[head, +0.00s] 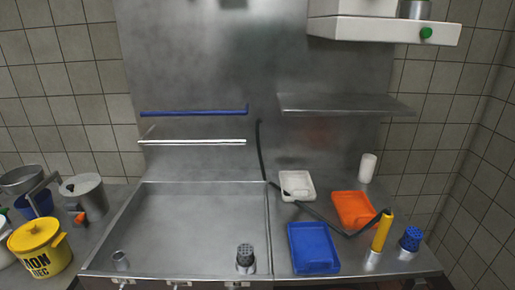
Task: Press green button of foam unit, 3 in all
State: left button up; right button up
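A round green button (426,32) sits on the front face of a white wall-mounted unit (365,29) at the upper right in the head view. The unit is cut off by the top edge of the picture, and it is the only thing here with a green button on its front. Whether the button is pressed in cannot be told. Neither of my grippers is in the picture.
A steel shelf (345,104) hangs below the unit. A wide steel sink (195,225) fills the middle. Blue (314,248), orange (353,208) and white (297,184) trays stand at right, near a hose with a yellow handle (382,232). A yellow bucket (42,250) stands at left.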

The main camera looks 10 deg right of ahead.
aim_at(426, 33)
jog(key=z, duration=1.25)
